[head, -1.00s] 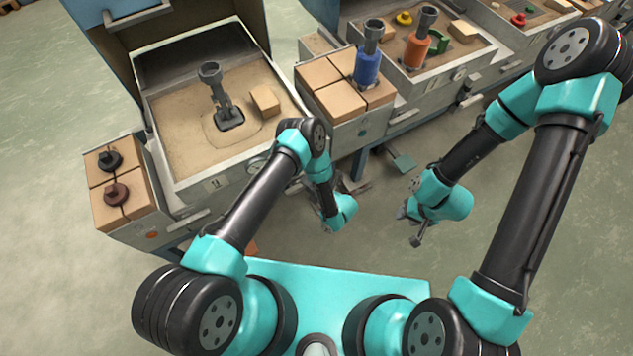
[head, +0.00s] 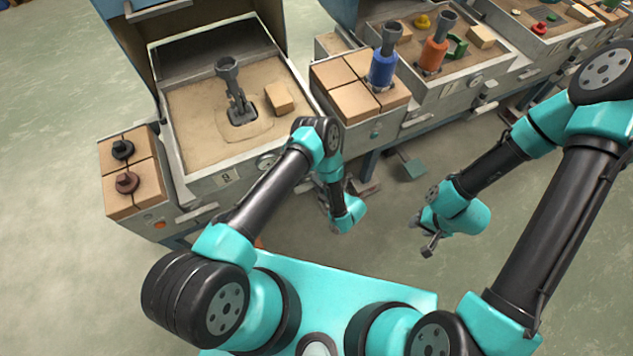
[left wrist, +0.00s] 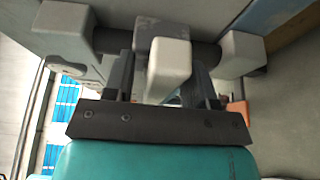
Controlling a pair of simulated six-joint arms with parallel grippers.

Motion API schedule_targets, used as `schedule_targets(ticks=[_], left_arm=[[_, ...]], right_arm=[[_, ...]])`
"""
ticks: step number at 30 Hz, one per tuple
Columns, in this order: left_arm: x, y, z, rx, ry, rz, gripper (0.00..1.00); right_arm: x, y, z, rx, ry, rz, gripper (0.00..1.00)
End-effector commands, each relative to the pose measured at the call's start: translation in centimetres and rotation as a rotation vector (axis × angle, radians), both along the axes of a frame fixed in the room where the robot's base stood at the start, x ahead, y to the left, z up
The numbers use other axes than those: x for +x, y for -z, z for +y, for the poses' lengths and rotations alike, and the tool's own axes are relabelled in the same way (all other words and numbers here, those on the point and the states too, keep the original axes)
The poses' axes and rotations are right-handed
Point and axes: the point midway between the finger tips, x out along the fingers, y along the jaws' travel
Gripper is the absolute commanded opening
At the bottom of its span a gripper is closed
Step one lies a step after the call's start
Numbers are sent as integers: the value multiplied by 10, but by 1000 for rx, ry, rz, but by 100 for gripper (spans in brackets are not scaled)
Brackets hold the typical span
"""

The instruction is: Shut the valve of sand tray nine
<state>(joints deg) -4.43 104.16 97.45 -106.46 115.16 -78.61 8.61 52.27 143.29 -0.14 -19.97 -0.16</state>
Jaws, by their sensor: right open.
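Sand tray nine (head: 175,113), marked with a 9 on its front, is the open-lidded box at left with a dark grey upright tool in its sand. In the left wrist view a pale grey block-shaped handle (left wrist: 168,62), apparently the valve's, stands on a dark horizontal bar held by grey brackets. My left gripper (head: 333,212) is low in front of the trays; in its wrist view the fingers (left wrist: 163,85) stand on either side of the handle, with a gap at the left finger. My right gripper (head: 430,247) is open and empty above the floor, right of the left one.
A crate with a blue canister (head: 382,68) stands right of tray nine, and another sand tray with an orange canister (head: 434,55) beyond it. The floor at front right is clear.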

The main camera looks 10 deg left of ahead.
Motion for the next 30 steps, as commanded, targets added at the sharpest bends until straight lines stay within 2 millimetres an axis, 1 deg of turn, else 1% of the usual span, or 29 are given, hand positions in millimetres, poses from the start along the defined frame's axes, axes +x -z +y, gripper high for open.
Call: schedule_targets(ticks=[6, 11, 14, 30], left_arm=[[-1, 0, -1, 0, 0, 0, 51], [-5, 0, -11, 0, 2, 1, 51], [-10, 0, -20, 1, 3, 0, 51], [-44, 0, -86, -1, 4, -2, 51]], right_arm=[[0, 0, 0, 0, 0, 0, 43], [0, 0, 0, 0, 0, 0, 43], [0, 0, 0, 0, 0, 0, 43], [0, 0, 0, 0, 0, 0, 43]])
